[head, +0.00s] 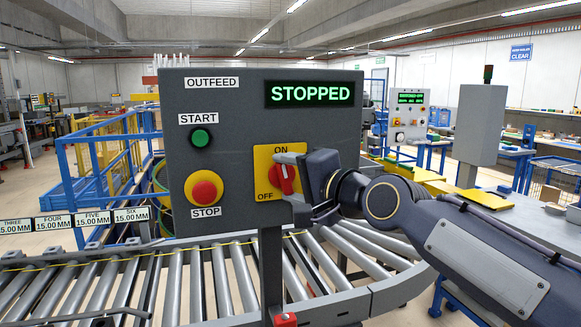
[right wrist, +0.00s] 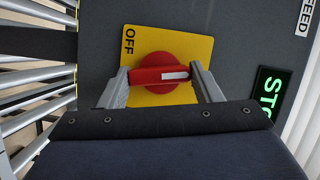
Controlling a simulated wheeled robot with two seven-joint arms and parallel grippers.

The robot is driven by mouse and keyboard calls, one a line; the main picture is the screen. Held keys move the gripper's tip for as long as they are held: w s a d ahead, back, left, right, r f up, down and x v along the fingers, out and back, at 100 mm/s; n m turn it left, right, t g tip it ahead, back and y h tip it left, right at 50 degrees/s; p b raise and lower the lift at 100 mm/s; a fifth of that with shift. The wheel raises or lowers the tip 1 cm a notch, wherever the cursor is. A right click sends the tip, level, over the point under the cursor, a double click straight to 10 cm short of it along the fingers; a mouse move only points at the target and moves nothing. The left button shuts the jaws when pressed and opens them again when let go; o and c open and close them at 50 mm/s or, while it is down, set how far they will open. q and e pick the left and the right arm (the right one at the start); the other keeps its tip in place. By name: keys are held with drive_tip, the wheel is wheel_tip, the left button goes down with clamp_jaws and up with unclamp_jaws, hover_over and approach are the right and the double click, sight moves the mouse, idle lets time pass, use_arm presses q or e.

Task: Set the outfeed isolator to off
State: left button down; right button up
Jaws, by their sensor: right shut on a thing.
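The outfeed isolator is a red rotary handle (head: 285,179) on a yellow plate (head: 263,183) marked ON at the top and OFF at the lower left. It sits on the grey outfeed panel (head: 228,130). The handle stands near upright, and in the right wrist view the white mark on the red handle (right wrist: 174,76) points away from the OFF label, to the ON side. My right gripper (head: 291,180) is shut on the handle, one grey finger at each end of it, as the right wrist view shows (right wrist: 164,84). My left gripper is not in view.
The panel also carries a green START button (head: 200,138), a red STOP button (head: 203,190) on a yellow ring, and a display (head: 310,94) reading STOPPED. A roller conveyor (head: 212,277) runs below and behind it. Blue guard rails (head: 100,185) stand to the left.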

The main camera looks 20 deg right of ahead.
drive_tip(key=n+p, duration=0.1)
drive_tip(key=p, duration=0.1)
drive_tip(key=n+g+h+p, duration=0.1)
drive_tip(key=n+p, duration=0.1)
drive_tip(key=shift+r, duration=0.35)
drive_tip(key=shift+f+n+h+p, duration=0.1)
drive_tip(key=shift+n+h+p, duration=0.5)
drive_tip(key=shift+n+p, duration=0.15)
drive_tip(key=shift+n+g, duration=0.25)
drive_tip(key=shift+g, duration=0.05)
drive_tip(key=shift+a+f+n+h, duration=0.1)
drive_tip(key=shift+n+h, duration=0.3)
drive_tip(key=shift+n, duration=0.3)
drive_tip(key=shift+a+n+h+b, duration=0.15)
drive_tip(key=shift+n+h+b, duration=0.5)
drive_tip(key=shift+n+h, duration=0.4)
drive_tip(key=shift+n+g+h+b, duration=0.4)
drive_tip(key=shift+n+h, duration=0.35)
drive_tip(key=shift+n, duration=0.6)
drive_tip(key=o, duration=1)
